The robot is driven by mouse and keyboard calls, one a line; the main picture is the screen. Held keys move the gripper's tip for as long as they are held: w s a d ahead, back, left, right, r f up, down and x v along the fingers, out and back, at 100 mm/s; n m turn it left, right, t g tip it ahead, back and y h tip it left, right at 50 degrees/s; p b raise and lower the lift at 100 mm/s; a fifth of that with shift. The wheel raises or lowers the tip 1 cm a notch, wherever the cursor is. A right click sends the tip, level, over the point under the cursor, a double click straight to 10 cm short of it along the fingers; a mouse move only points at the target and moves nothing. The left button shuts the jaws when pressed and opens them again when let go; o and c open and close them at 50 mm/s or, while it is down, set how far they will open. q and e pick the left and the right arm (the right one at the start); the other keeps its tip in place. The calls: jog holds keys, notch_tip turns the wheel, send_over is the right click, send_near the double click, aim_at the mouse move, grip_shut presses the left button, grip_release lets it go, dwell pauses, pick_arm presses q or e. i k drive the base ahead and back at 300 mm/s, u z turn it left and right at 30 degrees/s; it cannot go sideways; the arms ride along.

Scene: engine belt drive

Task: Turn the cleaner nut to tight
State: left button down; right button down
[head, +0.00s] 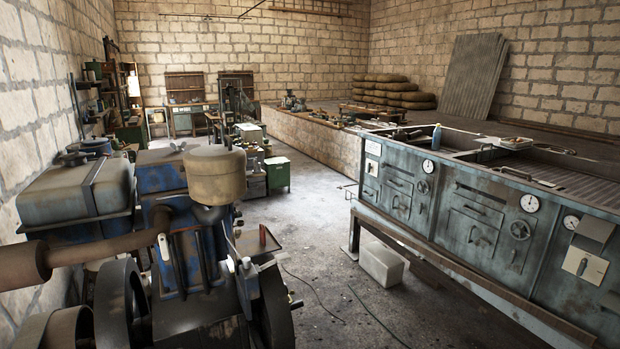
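A blue and grey engine (190,245) stands at the left. On it sits a tan, round air cleaner canister (215,176) with a lid. A small dark piece (228,138) shows at the top of the lid, in line with the cluttered bench behind. It may be the cleaner nut, but it is too small to tell its shape or how tight it is. Neither of my grippers is in the head view, and nothing is seen touching the canister.
A rusty pipe (85,252) and dark wheels (274,308) flank the engine. A grey control console (480,215) with gauges stands at the right, with a pale block (383,264) on the floor by it. Open concrete floor (320,235) with loose cables lies between.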

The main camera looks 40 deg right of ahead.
aim_at(257, 168)
jog(key=z, duration=0.4)
jog(key=k, duration=0.85)
jog(key=z, duration=1.5)
jog(key=i, duration=2.05)
jog(key=u, duration=0.55)
